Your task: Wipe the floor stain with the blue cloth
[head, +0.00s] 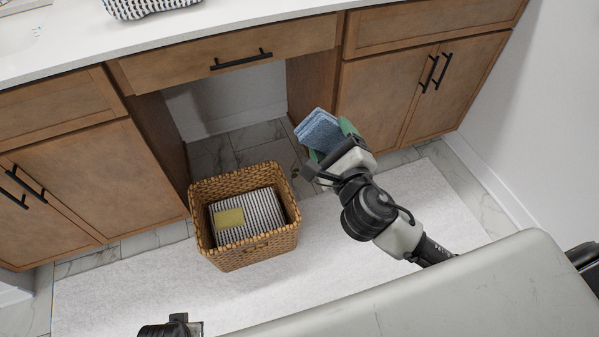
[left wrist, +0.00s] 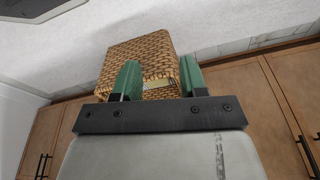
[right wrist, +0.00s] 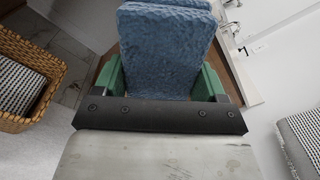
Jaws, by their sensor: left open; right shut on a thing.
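The blue cloth (head: 319,130) is a folded, thick pad held by my right gripper (head: 333,140), above the floor in front of the vanity's right cabinet. In the right wrist view the cloth (right wrist: 165,48) stands between the two green fingers, which are shut on it. My left gripper (left wrist: 160,82) is open and empty, its green fingers apart with the wicker basket beyond them. In the head view only a dark part of the left arm shows at the bottom edge. I cannot make out a distinct stain on the floor tiles (head: 255,134).
The wicker basket (head: 262,254) holds a striped folded towel (head: 262,208) with a yellow item (head: 229,217) on top. It stands on a pale rug (head: 130,290). The wooden vanity (head: 400,85) has an open knee space left of the cloth. A white wall bounds the right.

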